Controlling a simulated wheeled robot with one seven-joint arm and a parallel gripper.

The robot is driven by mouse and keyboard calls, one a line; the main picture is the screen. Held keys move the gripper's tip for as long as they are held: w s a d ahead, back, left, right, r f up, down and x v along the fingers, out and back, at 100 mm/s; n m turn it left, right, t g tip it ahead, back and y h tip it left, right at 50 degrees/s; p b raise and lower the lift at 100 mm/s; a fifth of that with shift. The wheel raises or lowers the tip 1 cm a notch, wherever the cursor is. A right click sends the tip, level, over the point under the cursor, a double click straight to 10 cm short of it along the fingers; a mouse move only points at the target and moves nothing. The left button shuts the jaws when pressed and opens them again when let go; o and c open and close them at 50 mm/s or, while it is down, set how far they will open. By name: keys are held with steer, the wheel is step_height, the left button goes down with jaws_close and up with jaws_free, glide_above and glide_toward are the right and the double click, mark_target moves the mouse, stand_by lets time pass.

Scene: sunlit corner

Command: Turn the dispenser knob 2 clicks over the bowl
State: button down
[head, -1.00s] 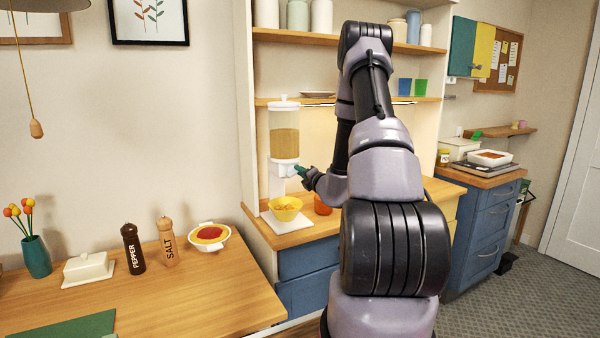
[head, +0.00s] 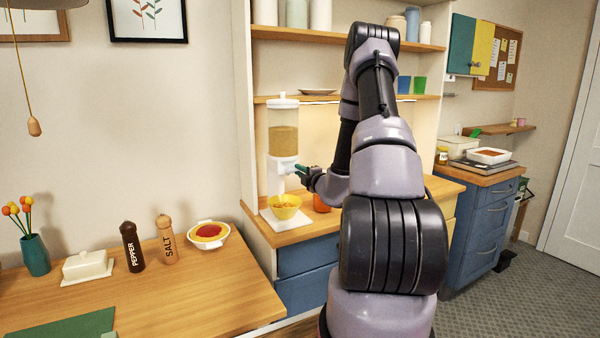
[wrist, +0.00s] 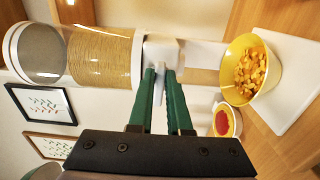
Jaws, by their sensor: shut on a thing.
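The dispenser (head: 283,140) is a clear upright container with a white lid and base, part-filled with tan grain. It stands on the counter below the shelf and lies sideways in the wrist view (wrist: 98,57). My gripper (head: 300,171) is at its white outlet, with green fingers shut on the knob (wrist: 160,69); the fingers hide most of the knob. The yellow bowl (head: 285,211) sits below the outlet on a white base plate (head: 275,222). In the wrist view the bowl (wrist: 236,52) holds several orange-yellow pieces.
An orange jar (head: 321,203) stands right of the bowl, partly behind my arm. A shelf (head: 270,99) runs behind the dispenser. The front table holds a salt mill (head: 166,240), a pepper mill (head: 132,247) and a dish of red food (head: 209,233).

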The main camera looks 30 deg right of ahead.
steer(key=shift+f, duration=0.1)
steer(key=c, duration=0.9)
jaws_free()
steer(key=shift+o, duration=0.2)
steer(key=s, duration=1.1)
steer(key=shift+d, duration=0.2)
steer(key=shift+w, duration=0.1)
